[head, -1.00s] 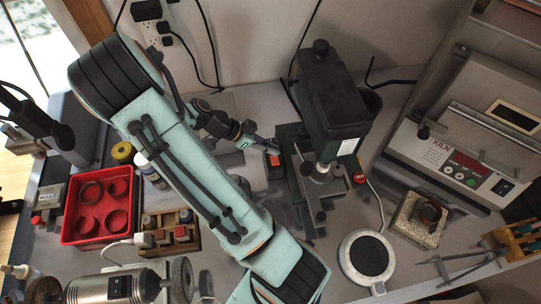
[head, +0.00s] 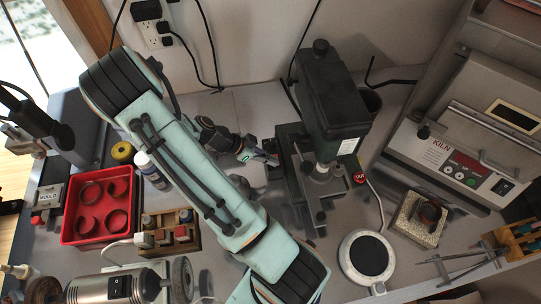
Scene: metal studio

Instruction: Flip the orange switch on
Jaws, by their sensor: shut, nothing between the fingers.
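The orange switch is on a small dark box at the left side of the drill press (head: 336,95); it showed a second ago and is now mostly hidden behind my gripper. My gripper (head: 272,160) is shut and empty, with its fingertips at that box, pointing right and down in the head view. I cannot tell whether the fingertips touch the switch, or which way its rocker is tilted.
The drill press stands close on the right of my gripper. A red tray (head: 83,238) and a wooden block with colored caps (head: 187,247) lie to the left. A round white plate (head: 344,261) and the kiln (head: 447,150) are to the right.

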